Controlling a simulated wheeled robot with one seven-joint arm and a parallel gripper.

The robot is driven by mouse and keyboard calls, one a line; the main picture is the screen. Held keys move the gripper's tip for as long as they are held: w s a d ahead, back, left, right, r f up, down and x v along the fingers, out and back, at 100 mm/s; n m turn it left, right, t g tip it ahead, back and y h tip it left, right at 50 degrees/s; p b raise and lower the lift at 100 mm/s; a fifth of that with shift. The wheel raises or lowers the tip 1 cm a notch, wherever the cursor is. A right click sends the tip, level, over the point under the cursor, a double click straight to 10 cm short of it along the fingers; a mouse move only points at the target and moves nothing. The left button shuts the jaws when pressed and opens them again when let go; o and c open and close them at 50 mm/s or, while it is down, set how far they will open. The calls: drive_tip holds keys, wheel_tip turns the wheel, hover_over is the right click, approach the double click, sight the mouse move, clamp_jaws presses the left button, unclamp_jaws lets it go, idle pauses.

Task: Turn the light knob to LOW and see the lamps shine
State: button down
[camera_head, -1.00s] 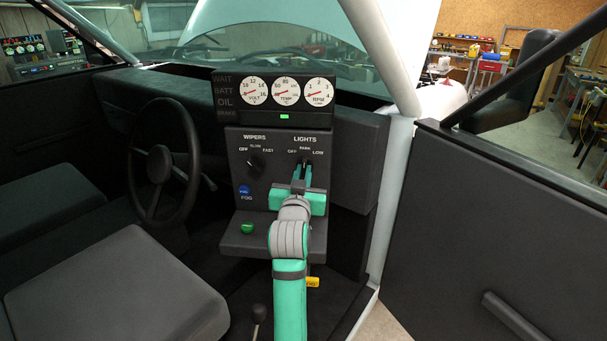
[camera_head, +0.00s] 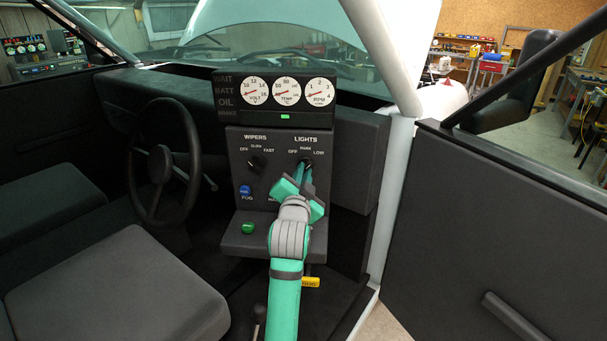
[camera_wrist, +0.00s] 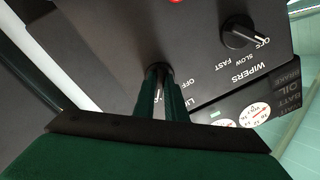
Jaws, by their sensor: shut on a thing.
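The light knob (camera_head: 304,162) sits under the LIGHTS label on the dark dash panel (camera_head: 236,171), with OFF, PARK and LOW marked around it. My green gripper (camera_head: 306,168) reaches it from below, and its fingers are shut on the knob. The gripper body is rolled, tilted across the panel. In the wrist view, the fingers (camera_wrist: 160,82) close around the knob (camera_wrist: 158,70), and most of it is hidden between them. The knob's exact pointing cannot be read. No lamps are seen in either view.
The wipers knob (camera_head: 257,163) and blue fog button (camera_head: 245,190) are to the left. A green button (camera_head: 248,228) is on the ledge below. The steering wheel (camera_head: 160,166) stands further left, the open door (camera_head: 500,230) on the right. Gauges (camera_head: 287,91) sit above.

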idle(0.4)
drive_tip(key=c, duration=1.8)
unclamp_jaws()
drive_tip(key=s+a, duration=0.1)
drive_tip(key=s, duration=1)
